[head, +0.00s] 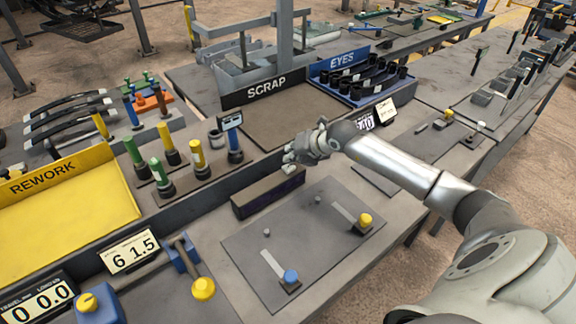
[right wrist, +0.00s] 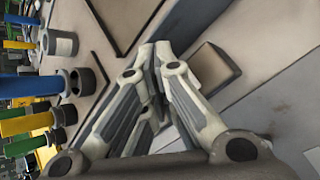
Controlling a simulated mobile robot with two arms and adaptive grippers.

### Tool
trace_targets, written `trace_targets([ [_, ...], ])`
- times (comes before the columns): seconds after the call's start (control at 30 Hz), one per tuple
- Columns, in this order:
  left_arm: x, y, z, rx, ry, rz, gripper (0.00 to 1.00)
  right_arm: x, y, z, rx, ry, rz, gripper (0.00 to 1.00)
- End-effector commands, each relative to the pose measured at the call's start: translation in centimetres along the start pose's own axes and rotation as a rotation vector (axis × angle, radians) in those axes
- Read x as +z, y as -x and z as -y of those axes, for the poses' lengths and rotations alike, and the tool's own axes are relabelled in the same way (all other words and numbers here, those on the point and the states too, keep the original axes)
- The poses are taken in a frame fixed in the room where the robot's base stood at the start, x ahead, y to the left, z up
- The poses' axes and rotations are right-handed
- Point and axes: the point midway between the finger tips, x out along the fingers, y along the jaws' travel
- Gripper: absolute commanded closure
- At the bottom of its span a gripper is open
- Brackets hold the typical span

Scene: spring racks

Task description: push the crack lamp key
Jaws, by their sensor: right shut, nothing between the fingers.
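My right gripper (head: 292,157) is shut and empty, its fingers together in the right wrist view (right wrist: 156,52). In the head view it hangs over the right end of a long dark box (head: 262,196). The box may be the crack lamp, but no label on it can be read. A small pale piece (head: 289,169) shows at the box's top under the fingertips; I cannot tell whether it is the key or part of the gripper, or whether they touch. In the right wrist view a dark block (right wrist: 214,70) lies just right of the fingers. My left gripper is not in view.
A grey plate with a blue knob (head: 291,277) and a yellow knob (head: 365,219) lies in front of the box. Coloured upright pieces (head: 197,157) stand left, near the yellow REWORK tray (head: 75,200). The SCRAP bin (head: 266,90) and blue EYES tray (head: 345,62) are behind.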

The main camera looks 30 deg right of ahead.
Motion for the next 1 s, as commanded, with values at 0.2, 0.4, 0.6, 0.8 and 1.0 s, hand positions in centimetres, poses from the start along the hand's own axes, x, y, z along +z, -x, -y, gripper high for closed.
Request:
trace_targets([
  [0.2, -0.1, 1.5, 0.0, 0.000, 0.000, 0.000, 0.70, 1.3, 1.7, -1.2, 0.002, 0.000, 0.002, 1.00],
  [0.4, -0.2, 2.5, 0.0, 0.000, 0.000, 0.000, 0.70, 2.3, 3.1, -2.2, 0.001, 0.000, 0.001, 1.00],
  [0.6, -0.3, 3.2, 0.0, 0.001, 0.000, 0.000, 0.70, 2.9, 4.0, -2.9, 0.001, 0.000, 0.001, 1.00],
  [0.8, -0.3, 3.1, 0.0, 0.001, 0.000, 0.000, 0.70, 2.9, 4.0, -2.9, 0.001, 0.000, 0.001, 1.00],
  [1.0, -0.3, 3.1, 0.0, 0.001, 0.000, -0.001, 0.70, 2.9, 4.0, -2.9, 0.000, 0.000, 0.001, 1.00],
])
